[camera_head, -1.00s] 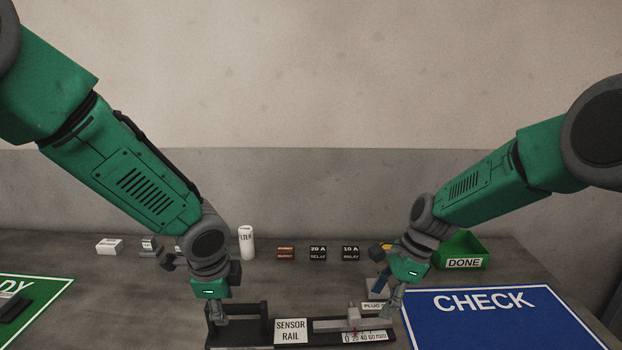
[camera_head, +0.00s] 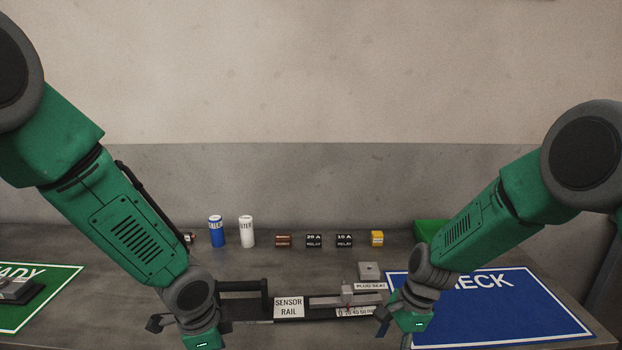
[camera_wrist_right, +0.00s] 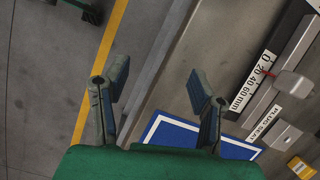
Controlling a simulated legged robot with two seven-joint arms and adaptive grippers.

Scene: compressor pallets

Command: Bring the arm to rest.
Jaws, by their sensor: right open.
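My right arm (camera_head: 470,235) comes in from the right in the head view, its wrist over the near left part of the blue CHECK mat (camera_head: 540,320). In the right wrist view the right gripper (camera_wrist_right: 157,85) is open, with its two fingers wide apart and nothing between them. My left arm (camera_head: 125,225) reaches down from the left, its wrist in front of the left end of the sensor rail (camera_head: 265,312).
The plug seat (camera_head: 369,271) stands behind the rail's right end. A blue can (camera_head: 217,232), a white can (camera_head: 247,232), a brown block (camera_head: 283,241), two black relays (camera_head: 314,241) and a yellow block (camera_head: 377,239) line the back. A green bin (camera_head: 428,230) is partly hidden.

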